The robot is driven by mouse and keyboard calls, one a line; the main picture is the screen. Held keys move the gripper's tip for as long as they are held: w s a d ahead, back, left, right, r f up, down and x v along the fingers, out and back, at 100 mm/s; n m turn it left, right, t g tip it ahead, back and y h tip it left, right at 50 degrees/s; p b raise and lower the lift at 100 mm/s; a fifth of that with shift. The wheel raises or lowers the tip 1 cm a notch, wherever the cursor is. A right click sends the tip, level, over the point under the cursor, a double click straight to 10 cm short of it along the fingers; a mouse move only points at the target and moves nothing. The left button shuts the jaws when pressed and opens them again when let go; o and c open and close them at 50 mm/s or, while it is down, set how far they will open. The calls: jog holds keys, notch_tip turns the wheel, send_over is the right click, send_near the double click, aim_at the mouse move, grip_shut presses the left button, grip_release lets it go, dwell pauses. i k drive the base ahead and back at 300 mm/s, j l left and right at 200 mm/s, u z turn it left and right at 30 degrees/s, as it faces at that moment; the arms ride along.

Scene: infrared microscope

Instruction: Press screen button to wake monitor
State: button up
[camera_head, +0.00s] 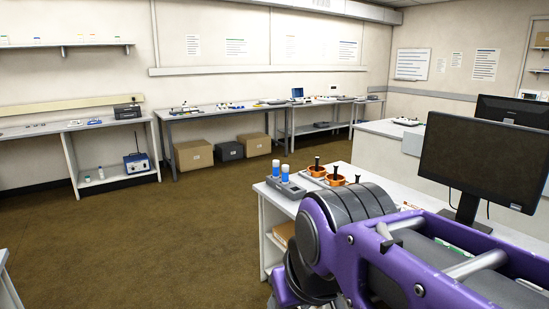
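A black monitor (484,162) with a dark screen stands on the white bench (260,214) at the right. A tiny light mark shows near its lower right corner; I cannot make out a button. A second dark monitor (512,111) is partly hidden behind it. My purple and dark grey arm fills the lower right, in front of the bench and below the monitor. My gripper is outside the picture, so its state and its distance from the monitor do not show.
Benches with instruments and cardboard boxes (193,155) line the far wall. The brown floor (150,230) at left is clear.

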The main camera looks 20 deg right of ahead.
aim_at(514, 207)
jog(key=l+z, duration=0.15)
jog(key=z, duration=1.75)
jog(key=i+l+z, duration=0.1)
jog(key=i+l, duration=0.3)
